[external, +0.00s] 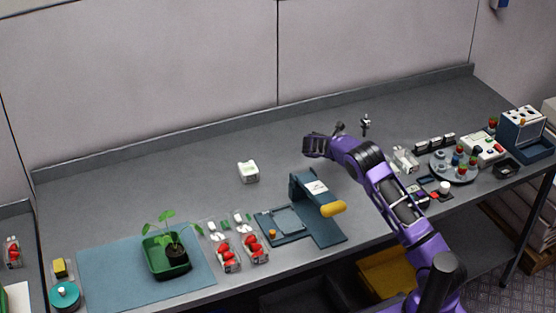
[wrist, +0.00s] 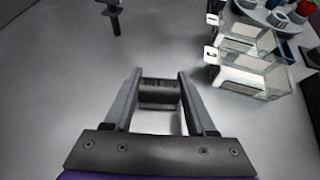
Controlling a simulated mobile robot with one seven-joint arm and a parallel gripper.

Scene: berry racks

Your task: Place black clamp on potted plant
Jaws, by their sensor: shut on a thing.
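My gripper (wrist: 158,98) is shut on a small dark ribbed piece, which looks like the black clamp (wrist: 158,92), held between the fingertips. Grey bench surface shows around it; its height above the bench is hard to judge. In the external view my purple arm reaches over the middle of the bench, and I cannot make out the clamp there. The potted plant (external: 176,253) has green leaves and a black pot. It stands in a green tray (external: 155,267) on a blue-green mat at the front left, well away from my arm.
Berry boxes (external: 229,258) stand just right of the mat (external: 105,275). A dark blue device with a yellow handle (external: 333,209) stands between them and my arm. Clear boxes (wrist: 250,72) are to the gripper's right. A small stand (external: 365,124) is behind. The back left bench is clear.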

